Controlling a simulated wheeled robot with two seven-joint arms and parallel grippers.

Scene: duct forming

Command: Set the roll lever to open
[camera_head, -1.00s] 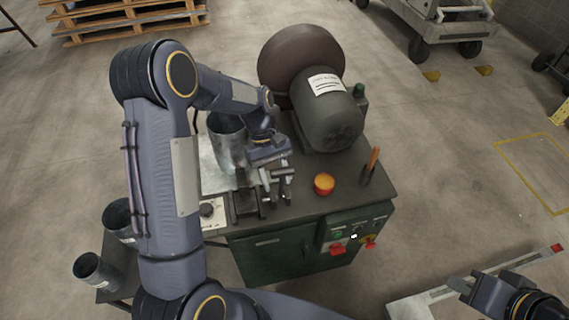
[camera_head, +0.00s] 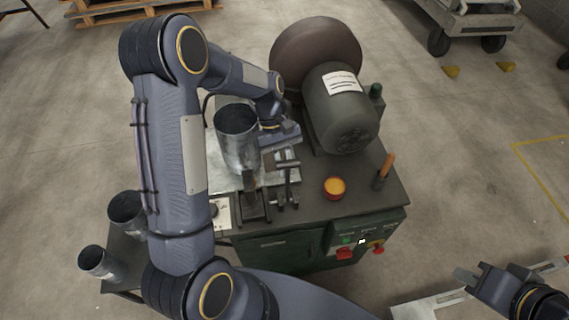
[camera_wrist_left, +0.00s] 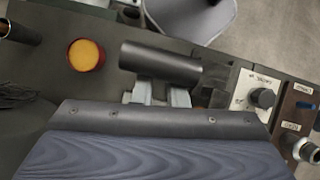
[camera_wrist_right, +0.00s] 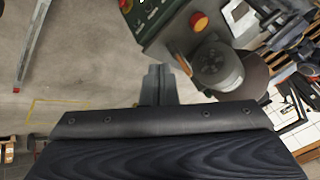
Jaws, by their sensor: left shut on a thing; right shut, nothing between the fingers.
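The roll lever appears to be the dark bar handle (camera_head: 287,165) at the front of the green forming machine, beside the sheet-metal cylinder (camera_head: 238,143). In the left wrist view, the dark round handle (camera_wrist_left: 160,62) lies across the fingertips. My left gripper (camera_head: 277,157) is shut on this handle; the arm hides part of the machine behind it. I cannot read an open mark for the lever. My right gripper (camera_head: 465,276) is shut and empty, off to the right of the machine; its closed fingers show in the right wrist view (camera_wrist_right: 159,84).
A large motor (camera_head: 343,115) stands behind. Red switches (camera_head: 345,254) are on the front. Two metal cylinders (camera_head: 98,262) (camera_head: 125,208) stand at the left. The floor at right is mostly clear.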

